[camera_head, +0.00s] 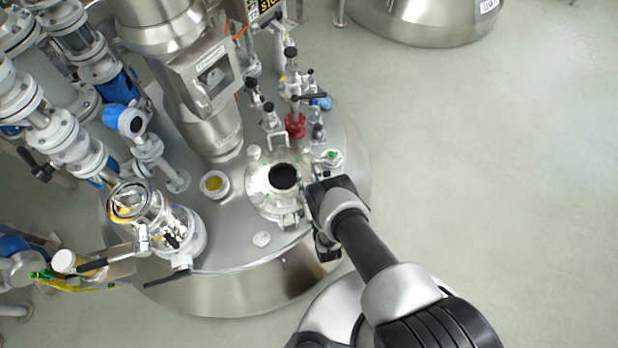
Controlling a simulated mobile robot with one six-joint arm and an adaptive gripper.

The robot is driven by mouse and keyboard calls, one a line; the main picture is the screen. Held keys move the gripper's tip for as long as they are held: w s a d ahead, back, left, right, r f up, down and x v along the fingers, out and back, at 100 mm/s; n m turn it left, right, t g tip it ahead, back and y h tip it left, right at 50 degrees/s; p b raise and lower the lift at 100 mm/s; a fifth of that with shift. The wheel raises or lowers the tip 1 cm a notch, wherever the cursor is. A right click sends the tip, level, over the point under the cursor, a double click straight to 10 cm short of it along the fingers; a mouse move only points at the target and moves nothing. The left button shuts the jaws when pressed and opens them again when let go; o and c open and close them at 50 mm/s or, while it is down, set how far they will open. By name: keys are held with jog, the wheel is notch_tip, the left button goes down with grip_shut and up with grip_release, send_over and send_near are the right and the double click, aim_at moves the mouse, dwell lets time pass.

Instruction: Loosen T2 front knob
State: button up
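A steel reactor lid (225,250) fills the middle of the head view. On its right part sits a round manhole hatch (262,203) with a dark round opening or sight glass (284,177). A small clamp-like metal fitting (290,219) shows at the hatch's near edge; I cannot tell for sure whether it is the front knob. My gripper (311,200) is at the hatch's right edge, reached from the lower right. Its fingers are small and partly hidden by my wrist, so I cannot see whether they touch anything. No T2 label is readable.
Valves with a red handwheel (296,125) stand behind the hatch. A tall steel column (200,85) rises behind left. Pipes and blue-marked valves (125,119) crowd the left side. Another steel vessel (425,20) stands at the top right. The floor (500,160) on the right is clear.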

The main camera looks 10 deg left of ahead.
jog(key=c, duration=0.7)
jog(key=shift+f, duration=0.1)
jog(key=shift+c, duration=0.2)
jog(key=shift+s+a+n+g+y, duration=0.15)
jog(key=shift+n+g+y, duration=0.25)
jog(key=shift+n+y, duration=0.3)
jog(key=n+g+y, duration=0.2)
jog(key=y, duration=0.1)
jog(key=n+g+y, duration=0.1)
jog(key=g, duration=0.1)
jog(key=shift+s+a, duration=0.35)
jog(key=shift+s, duration=0.05)
jog(key=shift+c, duration=0.3)
jog(key=shift+s+a+f+n+g+y, duration=0.1)
jog(key=shift+s+a+n+g+y, duration=0.15)
jog(key=shift+n+g+y, duration=0.55)
jog(key=shift+s+a+n+g+y, duration=0.1)
jog(key=shift+s+n+g+y, duration=0.15)
jog(key=shift+n+g+y, duration=0.55)
jog(key=shift+g, duration=0.4)
grip_shut()
jog(key=shift+h, duration=0.3)
jog(key=o, duration=0.6)
grip_release()
jog(key=o, duration=0.5)
jog(key=shift+c, duration=0.2)
